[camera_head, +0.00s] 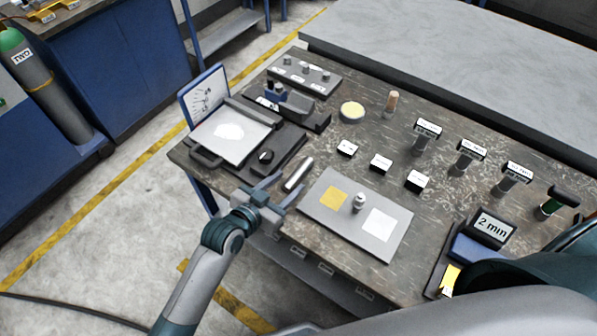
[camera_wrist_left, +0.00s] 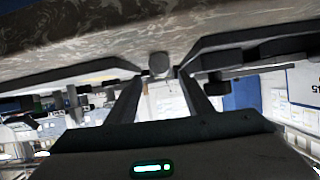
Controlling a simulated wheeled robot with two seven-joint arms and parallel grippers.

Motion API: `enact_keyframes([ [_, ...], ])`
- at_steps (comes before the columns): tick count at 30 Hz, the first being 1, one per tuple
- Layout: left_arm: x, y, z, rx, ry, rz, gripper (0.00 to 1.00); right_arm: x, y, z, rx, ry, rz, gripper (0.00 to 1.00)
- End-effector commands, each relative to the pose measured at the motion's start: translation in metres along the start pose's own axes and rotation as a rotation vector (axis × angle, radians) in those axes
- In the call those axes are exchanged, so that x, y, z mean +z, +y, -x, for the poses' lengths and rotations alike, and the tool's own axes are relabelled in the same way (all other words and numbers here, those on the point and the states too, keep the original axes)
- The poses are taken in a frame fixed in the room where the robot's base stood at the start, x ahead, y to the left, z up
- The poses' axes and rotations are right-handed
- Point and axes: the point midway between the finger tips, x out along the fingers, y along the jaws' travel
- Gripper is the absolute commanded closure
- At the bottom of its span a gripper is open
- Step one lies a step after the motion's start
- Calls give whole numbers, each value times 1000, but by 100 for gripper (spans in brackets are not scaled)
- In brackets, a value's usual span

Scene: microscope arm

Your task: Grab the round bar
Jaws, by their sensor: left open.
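The round bar (camera_head: 298,174) is a short grey metal cylinder lying on the worktable near its front edge, between the black device and the grey plate. My left gripper (camera_head: 287,187) is open at the near end of the bar, over the table's front edge. In the left wrist view, the round end of the bar (camera_wrist_left: 159,65) shows between the two open fingertips (camera_wrist_left: 162,74), with gaps on both sides. I cannot tell from these views how far the fingers reach along it. My right gripper is not in view; only part of my right arm shows at the lower right.
The black device with a white plate (camera_head: 230,132) stands left of the bar. The grey plate (camera_head: 330,218) with coloured squares and a small weight lies to the right. Small white-topped blocks (camera_head: 381,162) and upright labelled handles (camera_head: 426,135) stand farther back. A timer (camera_head: 492,227) is at right.

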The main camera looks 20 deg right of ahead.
Motion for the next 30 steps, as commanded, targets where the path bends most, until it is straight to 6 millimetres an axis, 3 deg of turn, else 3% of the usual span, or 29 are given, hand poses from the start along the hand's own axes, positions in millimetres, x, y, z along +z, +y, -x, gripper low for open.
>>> enact_keyframes([
  [16,0,0,-7,0,0,2,53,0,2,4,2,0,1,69],
  [30,2,-3,-50,0,-1,0,53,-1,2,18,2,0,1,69],
])
